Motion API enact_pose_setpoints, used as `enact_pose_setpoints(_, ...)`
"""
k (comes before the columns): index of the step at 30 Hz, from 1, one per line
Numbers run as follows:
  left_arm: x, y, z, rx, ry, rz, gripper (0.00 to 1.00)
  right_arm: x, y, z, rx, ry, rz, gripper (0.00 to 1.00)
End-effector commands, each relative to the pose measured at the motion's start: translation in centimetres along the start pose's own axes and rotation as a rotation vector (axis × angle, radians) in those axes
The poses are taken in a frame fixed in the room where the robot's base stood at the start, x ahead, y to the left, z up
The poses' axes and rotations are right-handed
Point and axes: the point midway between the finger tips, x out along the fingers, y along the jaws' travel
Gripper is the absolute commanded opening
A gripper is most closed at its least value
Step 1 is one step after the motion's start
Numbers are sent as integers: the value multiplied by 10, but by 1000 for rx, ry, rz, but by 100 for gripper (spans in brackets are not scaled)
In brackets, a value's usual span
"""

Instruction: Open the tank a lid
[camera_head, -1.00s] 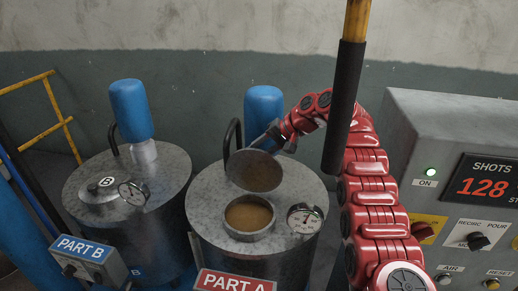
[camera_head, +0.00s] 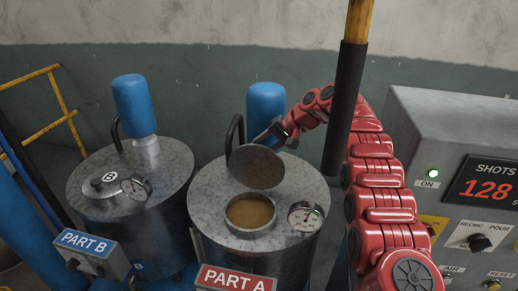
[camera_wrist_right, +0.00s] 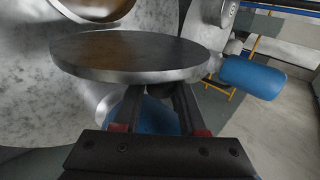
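Tank A (camera_head: 210,195) is a grey metal drum with a round opening (camera_head: 250,213) showing brown liquid. Its lid (camera_head: 256,167) is a round disc, raised and tilted up behind the opening, clear of it, with its underside facing the head camera. My right gripper (camera_head: 278,133) is behind the lid, on its upper side. In the right wrist view the lid (camera_wrist_right: 130,52) is just beyond my right fingers (camera_wrist_right: 160,92), whose tips sit on either side of a dark knob, partly hidden under the lid. My left gripper is not in view.
A blue cylinder (camera_head: 266,105) stands behind tank A, close to my right gripper. A gauge (camera_head: 305,217) sits right of the opening. Tank B (camera_head: 85,215), with its lid (camera_head: 103,187) on, stands left. A control box (camera_head: 440,125) and a dark-gripped yellow bar (camera_head: 345,105) are right.

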Motion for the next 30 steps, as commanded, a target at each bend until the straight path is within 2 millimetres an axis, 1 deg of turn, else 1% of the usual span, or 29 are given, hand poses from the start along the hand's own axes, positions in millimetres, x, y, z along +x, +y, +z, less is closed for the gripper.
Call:
enact_pose_setpoints(1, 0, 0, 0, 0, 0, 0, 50, 1, 0, 0, 0, -1, 1, 51)
enact_pose_setpoints(4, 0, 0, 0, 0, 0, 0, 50, 0, 0, 0, 0, 0, 0, 69)
enact_pose_setpoints(13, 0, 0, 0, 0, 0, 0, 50, -1, 0, 0, 0, 2, -1, 69)
enact_pose_setpoints(17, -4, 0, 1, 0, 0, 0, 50, -10, 0, -1, -1, 5, -1, 69)
enact_pose_setpoints(20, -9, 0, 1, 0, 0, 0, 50, -28, 0, -2, -3, 8, -2, 69)
enact_pose_setpoints(24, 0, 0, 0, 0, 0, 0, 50, -67, -3, -2, 0, 7, -3, 69)
enact_pose_setpoints(30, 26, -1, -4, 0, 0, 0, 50, -123, -6, -2, 1, 6, -2, 69)
